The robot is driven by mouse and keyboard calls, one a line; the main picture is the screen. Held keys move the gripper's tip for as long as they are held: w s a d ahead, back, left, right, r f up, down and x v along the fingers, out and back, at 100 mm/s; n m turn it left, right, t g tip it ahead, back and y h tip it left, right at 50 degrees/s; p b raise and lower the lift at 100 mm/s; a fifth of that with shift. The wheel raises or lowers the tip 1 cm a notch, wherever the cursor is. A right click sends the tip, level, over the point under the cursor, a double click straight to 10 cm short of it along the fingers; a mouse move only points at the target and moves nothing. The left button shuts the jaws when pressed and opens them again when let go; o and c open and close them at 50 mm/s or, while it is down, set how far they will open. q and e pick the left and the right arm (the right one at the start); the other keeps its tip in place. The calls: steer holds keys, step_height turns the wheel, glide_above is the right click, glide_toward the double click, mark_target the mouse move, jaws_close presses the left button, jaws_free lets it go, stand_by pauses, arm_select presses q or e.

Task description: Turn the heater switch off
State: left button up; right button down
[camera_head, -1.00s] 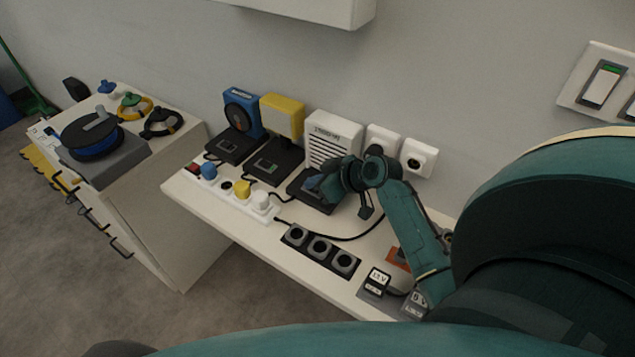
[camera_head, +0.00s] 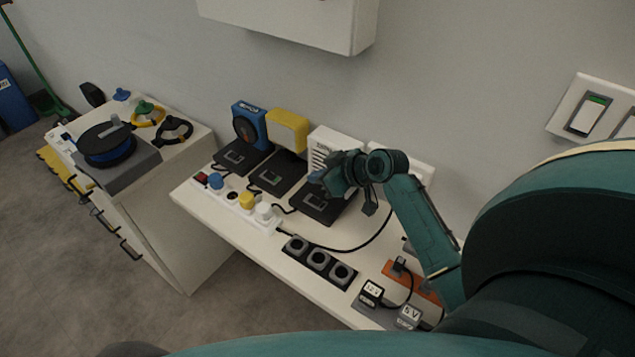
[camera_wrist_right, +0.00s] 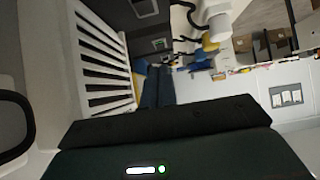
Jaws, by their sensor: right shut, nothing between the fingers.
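The heater (camera_head: 320,147) is a white slatted box standing against the wall, with a black base in front. Its grey rocker switch (camera_head: 318,205) shows on that base. My right gripper (camera_head: 322,182) is just above the base, in front of the slats, apart from the switch, and covers part of the heater. In the right wrist view, its fingers (camera_wrist_right: 158,88) are together and empty beside the white slats (camera_wrist_right: 105,65). A switch on a black base shows at the top edge there (camera_wrist_right: 145,8). The switch position is too small to tell. My left gripper is not in view.
A blue fan (camera_head: 249,126) and a yellow lamp (camera_head: 287,130) stand left of the heater on similar black bases. A white power strip (camera_head: 229,197) with coloured plugs and a black socket strip (camera_head: 318,260) lie in front. A white cabinet (camera_head: 290,20) hangs above.

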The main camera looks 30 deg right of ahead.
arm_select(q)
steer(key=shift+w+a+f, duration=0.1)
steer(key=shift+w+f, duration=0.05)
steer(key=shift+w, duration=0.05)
arm_select(e)
steer(key=s+d+r, duration=0.1)
steer(key=s+r, duration=0.3)
steer(key=r, duration=0.1)
steer(key=shift+d+r, duration=0.2)
steer(key=shift+r, duration=0.05)
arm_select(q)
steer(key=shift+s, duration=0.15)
